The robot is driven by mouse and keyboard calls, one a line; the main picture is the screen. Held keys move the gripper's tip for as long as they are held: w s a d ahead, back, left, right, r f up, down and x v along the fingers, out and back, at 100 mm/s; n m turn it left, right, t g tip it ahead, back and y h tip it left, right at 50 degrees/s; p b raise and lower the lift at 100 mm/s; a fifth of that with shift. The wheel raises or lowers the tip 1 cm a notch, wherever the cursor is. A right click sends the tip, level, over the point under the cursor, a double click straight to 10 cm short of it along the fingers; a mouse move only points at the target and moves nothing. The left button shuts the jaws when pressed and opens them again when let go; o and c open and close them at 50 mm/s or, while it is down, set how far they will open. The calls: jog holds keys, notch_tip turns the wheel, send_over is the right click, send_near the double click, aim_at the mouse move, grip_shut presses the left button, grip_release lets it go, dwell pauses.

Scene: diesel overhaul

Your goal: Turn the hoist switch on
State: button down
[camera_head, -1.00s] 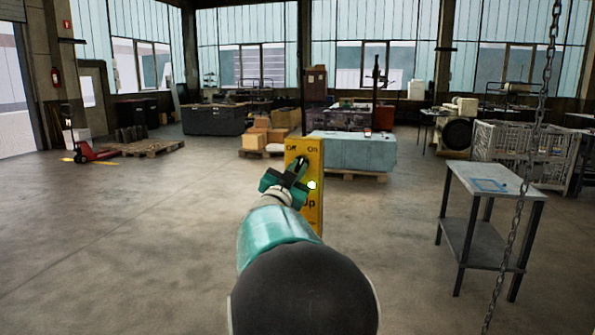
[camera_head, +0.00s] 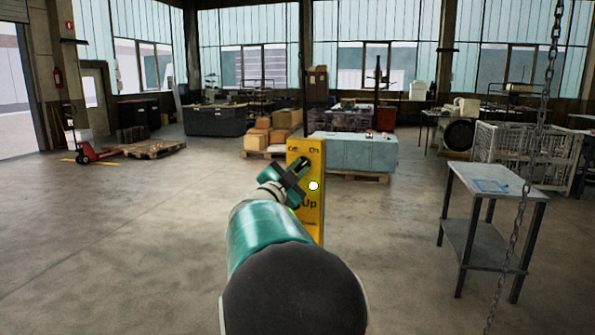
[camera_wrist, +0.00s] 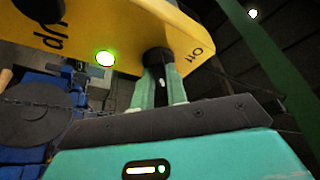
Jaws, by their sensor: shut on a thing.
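The yellow hoist control box (camera_head: 314,215) stands upright in front of me in the head view, with "Off" and "On" at its top and "Up" lower down. It also fills the top of the wrist view (camera_wrist: 110,25). A small round light (camera_head: 313,186) glows on its face; in the wrist view the light (camera_wrist: 105,58) has a green rim. My gripper (camera_head: 297,169) is at the upper part of the box. In the wrist view its fingers (camera_wrist: 163,88) are closed around the dark round switch knob (camera_wrist: 157,57). The knob's setting is hidden by the fingers.
A hanging chain (camera_head: 527,180) and a grey metal table (camera_head: 480,183) with a blue item on it are to the right. Behind the box are a blue-grey crate (camera_head: 355,153) and cardboard boxes (camera_head: 258,138).

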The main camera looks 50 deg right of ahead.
jog(key=c, duration=1.4)
grip_release()
jog(key=v, duration=1.3)
jog(key=shift+a, duration=0.4)
jog(key=shift+f, duration=0.1)
